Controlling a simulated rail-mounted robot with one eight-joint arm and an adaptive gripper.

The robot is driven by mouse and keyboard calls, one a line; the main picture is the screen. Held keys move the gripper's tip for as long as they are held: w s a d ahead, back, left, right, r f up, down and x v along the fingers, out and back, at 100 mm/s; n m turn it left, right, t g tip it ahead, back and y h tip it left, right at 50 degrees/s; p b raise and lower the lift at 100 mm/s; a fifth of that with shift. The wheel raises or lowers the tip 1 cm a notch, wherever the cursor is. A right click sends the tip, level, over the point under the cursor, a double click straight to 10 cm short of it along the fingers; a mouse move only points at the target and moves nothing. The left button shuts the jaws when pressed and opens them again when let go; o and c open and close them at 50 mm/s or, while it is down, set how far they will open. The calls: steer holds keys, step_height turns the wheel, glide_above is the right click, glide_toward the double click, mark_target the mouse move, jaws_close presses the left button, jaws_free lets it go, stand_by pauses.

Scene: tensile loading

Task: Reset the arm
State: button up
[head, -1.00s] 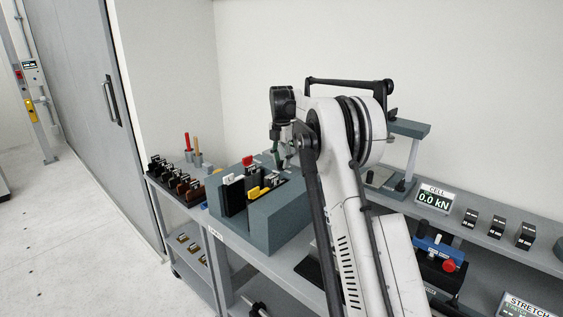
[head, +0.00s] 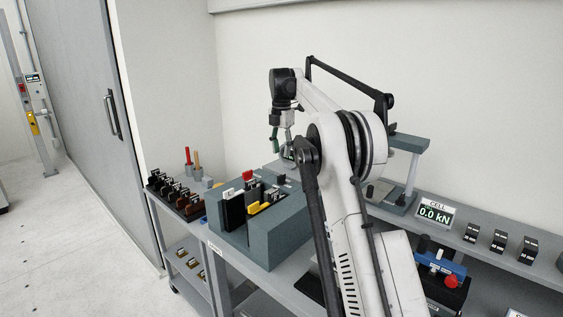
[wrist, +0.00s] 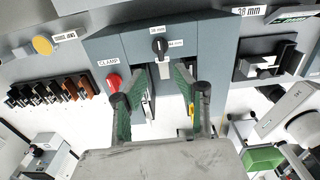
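My gripper (head: 281,138) hangs above the back of the blue-grey clamp fixture (head: 277,243) in the head view, clear of it. In the wrist view my gripper (wrist: 153,85) has its two green-padded fingers spread apart, with nothing held between them. The fixture (wrist: 208,45) lies below and beyond the fingers. Its red clamp knob (wrist: 113,82) shows beside the left finger. Its black selector knob (wrist: 159,46), beside size labels, shows between the fingers. A yellow part (wrist: 192,108) is partly hidden by the right finger.
A rack of dark and brown jaws (head: 177,194) stands left of the fixture. Red and tan handled tools (head: 188,156) stand behind it. A cell display (head: 435,213) reads 0.0 kN at right, near several black blocks (head: 499,240). A grey-topped stand (head: 408,143) rises behind my arm.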

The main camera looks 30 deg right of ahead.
steer(key=shift+r, duration=0.75)
steer(key=s+a+r+m+t, duration=0.2)
steer(key=s+a+r+m, duration=0.25)
steer(key=s+a, duration=0.4)
steer(key=s+a+r+m+t, duration=0.1)
steer(key=s+a+r+m, duration=0.4)
steer(key=s, duration=0.6)
steer(key=s+a+f+m+t, duration=0.1)
steer(key=s+a+f+m, duration=0.2)
steer(key=s, duration=0.6)
steer(key=s+a+f+m+t, duration=0.1)
steer(key=s+a+f+m, duration=0.3)
steer(key=s+f, duration=0.4)
steer(key=s+a+f+m+t, duration=0.2)
steer(key=s+f+m, duration=0.3)
steer(key=s, duration=0.6)
steer(key=shift+s+a+f+m, duration=0.25)
steer(key=shift+a+f+m, duration=0.2)
steer(key=shift+a, duration=0.4)
